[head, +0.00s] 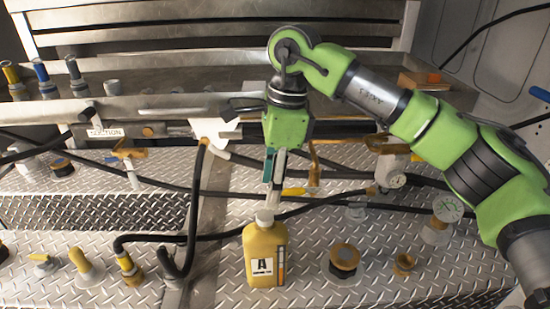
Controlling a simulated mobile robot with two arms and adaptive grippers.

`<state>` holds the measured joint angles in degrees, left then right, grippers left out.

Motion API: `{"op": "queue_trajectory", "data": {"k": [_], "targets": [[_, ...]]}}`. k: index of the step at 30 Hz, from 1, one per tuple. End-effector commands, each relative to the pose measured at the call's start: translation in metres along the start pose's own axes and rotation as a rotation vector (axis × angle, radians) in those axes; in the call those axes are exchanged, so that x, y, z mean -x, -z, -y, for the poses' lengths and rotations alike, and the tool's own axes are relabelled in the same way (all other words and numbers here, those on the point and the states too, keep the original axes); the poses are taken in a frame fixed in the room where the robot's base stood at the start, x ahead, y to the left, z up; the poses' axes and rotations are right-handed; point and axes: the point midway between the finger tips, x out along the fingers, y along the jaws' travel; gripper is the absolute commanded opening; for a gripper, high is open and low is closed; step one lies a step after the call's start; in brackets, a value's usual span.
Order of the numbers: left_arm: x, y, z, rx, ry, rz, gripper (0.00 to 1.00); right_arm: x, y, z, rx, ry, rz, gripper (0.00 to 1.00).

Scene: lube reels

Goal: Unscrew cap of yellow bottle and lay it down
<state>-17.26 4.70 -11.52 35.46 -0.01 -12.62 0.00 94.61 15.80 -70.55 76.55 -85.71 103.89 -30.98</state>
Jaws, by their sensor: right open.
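A yellow bottle (264,255) with a label marked A stands upright on the diamond-plate surface, at the lower middle of the head view. Its pale cap (264,217) sits on top of the neck. My right gripper (270,190) comes in from the right on a green arm and points down just above the cap. It is open, and its fingers look apart from the cap, with nothing visible between them. My left gripper is not in the view.
Black hoses (180,238) run across the plate behind and left of the bottle. Capped fittings (82,266) stand at the left.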

Motion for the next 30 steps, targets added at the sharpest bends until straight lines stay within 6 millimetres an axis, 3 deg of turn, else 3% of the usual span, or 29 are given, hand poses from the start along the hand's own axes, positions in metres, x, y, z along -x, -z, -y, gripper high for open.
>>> {"op": "queue_trajectory", "data": {"k": [6, 12, 24, 28, 30], "targets": [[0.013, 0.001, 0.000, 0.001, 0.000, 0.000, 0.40, -0.039, 0.000, -0.001, 0.000, -0.003, 0.000, 0.46], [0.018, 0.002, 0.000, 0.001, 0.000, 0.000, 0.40, -0.062, -0.001, -0.001, 0.000, -0.002, 0.001, 0.46], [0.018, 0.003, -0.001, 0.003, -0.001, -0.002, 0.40, -0.070, 0.000, 0.000, 0.000, 0.000, 0.001, 0.46], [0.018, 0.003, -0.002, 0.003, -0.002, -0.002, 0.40, -0.070, 0.000, 0.000, 0.000, 0.000, 0.001, 0.13], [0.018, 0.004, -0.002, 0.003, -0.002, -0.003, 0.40, -0.070, 0.000, 0.000, 0.000, 0.000, 0.001, 0.06]]}}
